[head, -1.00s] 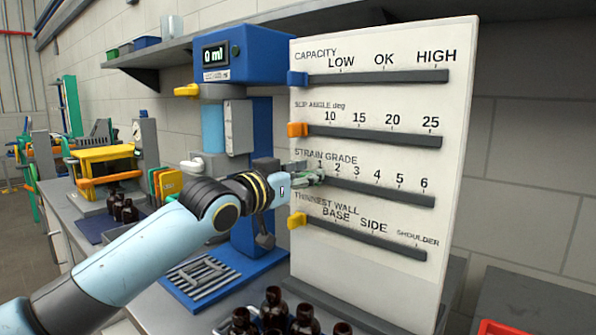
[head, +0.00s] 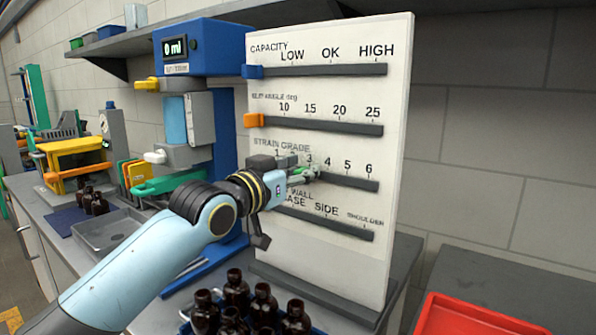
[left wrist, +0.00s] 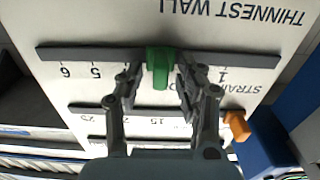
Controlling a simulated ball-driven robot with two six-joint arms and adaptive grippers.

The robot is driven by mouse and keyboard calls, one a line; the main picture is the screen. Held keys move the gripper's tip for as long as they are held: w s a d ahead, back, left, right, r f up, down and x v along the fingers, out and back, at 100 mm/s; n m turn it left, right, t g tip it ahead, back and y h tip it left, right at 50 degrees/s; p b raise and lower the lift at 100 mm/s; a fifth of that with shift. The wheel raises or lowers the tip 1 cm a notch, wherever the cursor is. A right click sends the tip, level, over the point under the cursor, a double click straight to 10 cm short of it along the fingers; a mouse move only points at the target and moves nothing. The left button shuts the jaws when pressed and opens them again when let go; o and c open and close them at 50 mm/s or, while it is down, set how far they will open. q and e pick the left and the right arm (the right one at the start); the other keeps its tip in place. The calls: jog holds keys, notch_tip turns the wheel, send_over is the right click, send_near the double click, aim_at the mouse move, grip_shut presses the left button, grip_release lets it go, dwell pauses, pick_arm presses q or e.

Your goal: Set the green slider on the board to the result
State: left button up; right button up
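The white board (head: 330,255) stands upright with several labelled slots. The green slider (head: 312,172) sits in the STRAIN GRADE slot, close to the 3 mark. My left gripper (head: 303,174) reaches it from the left and partly hides the slot's left end. In the left wrist view the board appears upside down. The display (head: 175,47) on the blue machine reads 0 ml. My right gripper is not in view.
The blue slider (head: 253,71) and orange slider (head: 253,120) sit at the left ends of their slots. My arm hides the THINNEST WALL slot's left end. Dark bottles (head: 262,307) stand in front of the board. A red tray (head: 480,318) lies at right.

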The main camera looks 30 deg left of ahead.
pick_arm(q)
jog(key=shift+s, duration=0.15)
jog(key=s, duration=1.1)
jog(key=shift+s+a, duration=0.35)
jog(key=shift+a, duration=0.1)
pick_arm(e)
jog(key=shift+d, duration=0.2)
